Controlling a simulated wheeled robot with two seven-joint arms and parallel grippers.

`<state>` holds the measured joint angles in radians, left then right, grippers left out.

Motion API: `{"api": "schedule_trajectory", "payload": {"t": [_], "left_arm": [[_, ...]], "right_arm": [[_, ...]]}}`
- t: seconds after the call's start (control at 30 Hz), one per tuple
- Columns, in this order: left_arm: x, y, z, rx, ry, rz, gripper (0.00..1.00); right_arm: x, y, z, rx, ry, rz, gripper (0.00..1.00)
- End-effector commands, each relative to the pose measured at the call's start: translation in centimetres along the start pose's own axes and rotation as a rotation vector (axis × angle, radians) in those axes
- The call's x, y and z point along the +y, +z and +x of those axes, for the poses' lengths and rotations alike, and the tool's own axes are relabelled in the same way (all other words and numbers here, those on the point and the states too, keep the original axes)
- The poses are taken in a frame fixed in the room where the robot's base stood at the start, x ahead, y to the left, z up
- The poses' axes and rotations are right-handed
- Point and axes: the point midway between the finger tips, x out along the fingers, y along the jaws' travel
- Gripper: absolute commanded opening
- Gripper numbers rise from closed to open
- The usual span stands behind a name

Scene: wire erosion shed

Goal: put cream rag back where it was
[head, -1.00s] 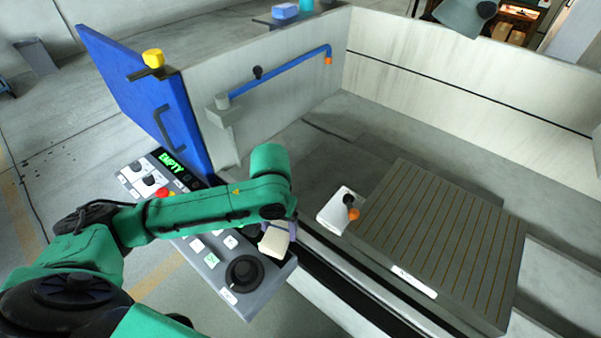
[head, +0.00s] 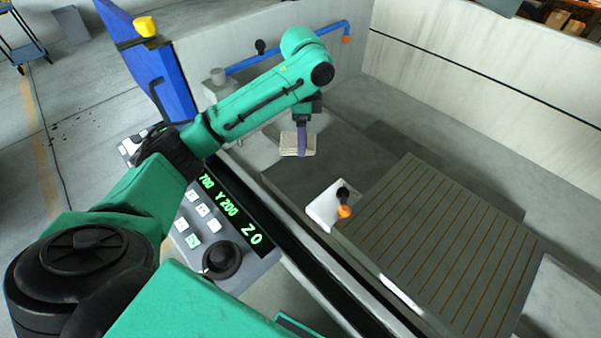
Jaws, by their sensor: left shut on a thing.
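The cream rag (head: 290,146) is a small pale folded cloth in the head view. My left gripper (head: 301,148) is shut on it, pointing down. The rag hangs inside the machine's grey tank, behind the white block and near the tank's back left wall. I cannot tell whether the rag touches the tank floor. My right gripper is not in view.
A slatted work table (head: 440,240) fills the tank's right part. A white block (head: 322,204) with an orange-tipped knob stands at its left corner. A blue pipe (head: 270,62) runs along the back wall. The control panel (head: 225,262) lies in front.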

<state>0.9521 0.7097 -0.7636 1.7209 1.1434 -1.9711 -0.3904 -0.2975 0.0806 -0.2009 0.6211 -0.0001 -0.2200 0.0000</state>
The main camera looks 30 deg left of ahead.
Motion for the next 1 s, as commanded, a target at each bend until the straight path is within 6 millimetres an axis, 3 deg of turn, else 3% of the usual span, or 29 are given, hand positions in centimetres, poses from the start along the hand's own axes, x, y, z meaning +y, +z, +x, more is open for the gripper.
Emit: {"api": "schedule_trajectory", "payload": {"t": [0.2,0.5,0.87,0.9,0.93,1.0], "left_arm": [[0.0,0.2,6.3,-0.005,0.0,-0.004,0.29],[0.0,0.2,11.7,-0.003,-0.002,-0.003,0.29],[-0.1,0.1,12.6,-0.002,-0.005,-0.003,0.29],[-0.1,0.1,12.5,-0.002,-0.006,-0.003,0.85],[-0.1,0.1,12.5,-0.002,-0.006,-0.003,0.97],[-0.1,0.1,12.5,-0.002,-0.006,-0.003,1.0]], "right_arm": [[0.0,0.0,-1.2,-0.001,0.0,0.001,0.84],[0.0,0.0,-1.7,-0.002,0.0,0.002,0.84],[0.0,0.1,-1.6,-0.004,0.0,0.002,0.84],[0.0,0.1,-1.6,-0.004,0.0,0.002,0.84],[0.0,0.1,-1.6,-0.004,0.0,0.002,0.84],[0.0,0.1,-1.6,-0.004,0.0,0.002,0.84]]}}
